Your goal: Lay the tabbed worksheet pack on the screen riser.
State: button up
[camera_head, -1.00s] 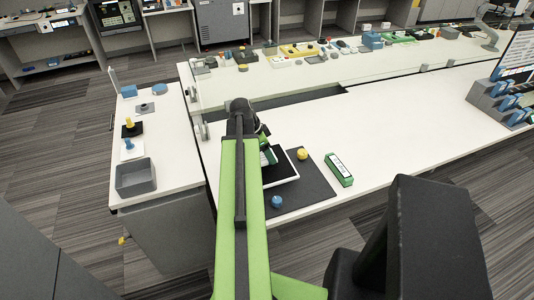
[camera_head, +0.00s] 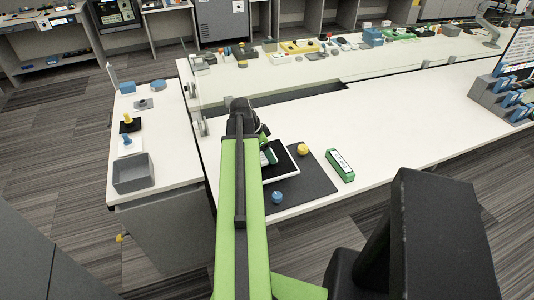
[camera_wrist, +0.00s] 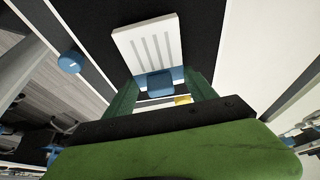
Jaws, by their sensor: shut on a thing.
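My gripper (camera_wrist: 158,92) has its green fingers around a blue tab (camera_wrist: 160,83) at the near end of a white, grooved flat pack (camera_wrist: 148,43), apparently the worksheet pack. In the head view the white pack (camera_head: 284,165) shows beside my gripper (camera_head: 268,155), over a dark mat on the white table. I cannot tell whether it touches the mat. My arm hides part of its left side. A long raised pale shelf (camera_head: 370,70) runs behind the table; I cannot tell for certain whether it is the screen riser.
The dark mat (camera_head: 318,183) bears a yellow knob (camera_head: 303,149) and a blue knob (camera_head: 278,197). A grey bin (camera_head: 133,173) stands on the left side table.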

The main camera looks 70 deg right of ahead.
jog(key=shift+f, duration=0.35)
jog(key=o, duration=1.5)
jog(key=p+v, duration=1.5)
jog(key=v, duration=0.2)
jog(key=shift+w+r+p, duration=0.1)
jog(key=shift+r+p, duration=0.1)
jog(key=shift+p, duration=0.15)
